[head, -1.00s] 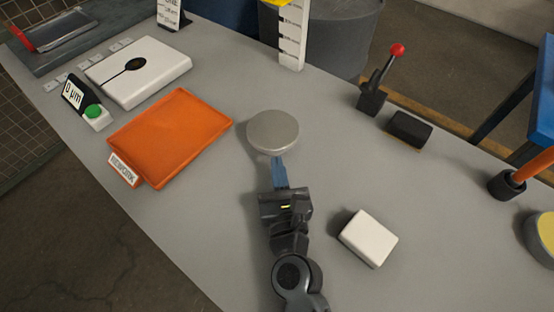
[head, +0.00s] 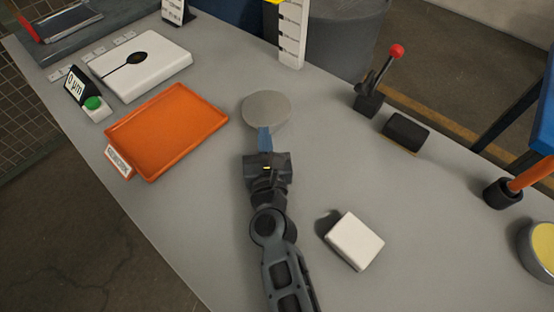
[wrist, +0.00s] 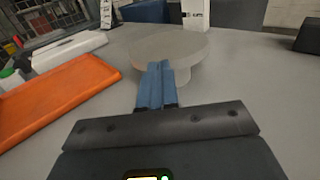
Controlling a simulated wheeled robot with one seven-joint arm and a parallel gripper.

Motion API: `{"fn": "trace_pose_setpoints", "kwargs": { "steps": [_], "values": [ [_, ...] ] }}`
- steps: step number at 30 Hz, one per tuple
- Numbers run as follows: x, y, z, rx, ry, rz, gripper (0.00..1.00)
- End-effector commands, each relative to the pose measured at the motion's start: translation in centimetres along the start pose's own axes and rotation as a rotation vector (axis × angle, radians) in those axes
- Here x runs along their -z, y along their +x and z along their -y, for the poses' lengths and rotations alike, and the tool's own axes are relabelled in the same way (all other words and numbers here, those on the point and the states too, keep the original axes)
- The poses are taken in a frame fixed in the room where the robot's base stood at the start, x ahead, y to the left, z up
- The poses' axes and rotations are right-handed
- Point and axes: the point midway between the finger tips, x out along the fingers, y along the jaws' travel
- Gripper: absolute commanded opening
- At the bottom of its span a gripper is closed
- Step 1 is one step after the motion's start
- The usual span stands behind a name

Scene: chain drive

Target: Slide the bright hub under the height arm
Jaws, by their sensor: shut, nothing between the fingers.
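The bright hub (head: 267,108), a pale grey round disc, lies on the grey bench right of the orange tray. In the wrist view the hub (wrist: 170,42) shows a wide top over a narrower lower part. My gripper (head: 265,136) is shut, its blue fingers together and empty. The fingertips (wrist: 156,75) are at the hub's near side, touching it or almost so. A white upright scale with dark marks (head: 292,35) stands behind the hub, with a bit of yellow (head: 277,2) at the picture's top edge. The height arm itself cannot be made out clearly.
The orange tray (head: 165,172) lies left of the hub. A white slab (head: 145,70) and a green button (head: 93,103) are beyond it. A white block (head: 354,241) sits right of my arm. A red-knobbed lever (head: 370,100) and black block (head: 406,132) stand right. Bench between hub and scale is clear.

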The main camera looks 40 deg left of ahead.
Motion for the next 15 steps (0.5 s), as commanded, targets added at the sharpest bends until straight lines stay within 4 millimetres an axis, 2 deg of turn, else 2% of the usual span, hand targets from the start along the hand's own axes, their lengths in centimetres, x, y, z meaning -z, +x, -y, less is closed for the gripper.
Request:
{"fn": "trace_pose_setpoints", "kwargs": {
  "steps": [1,6,10,15],
  "values": [
    [0.2,1.3,0.0,-0.001,0.001,0.004,0.00],
    [0.2,4.5,0.0,0.000,0.000,0.004,0.00],
    [0.1,5.8,0.0,-0.001,0.001,0.002,0.00],
    [0.0,6.2,0.0,-0.001,0.001,0.000,0.00]
  ]
}}
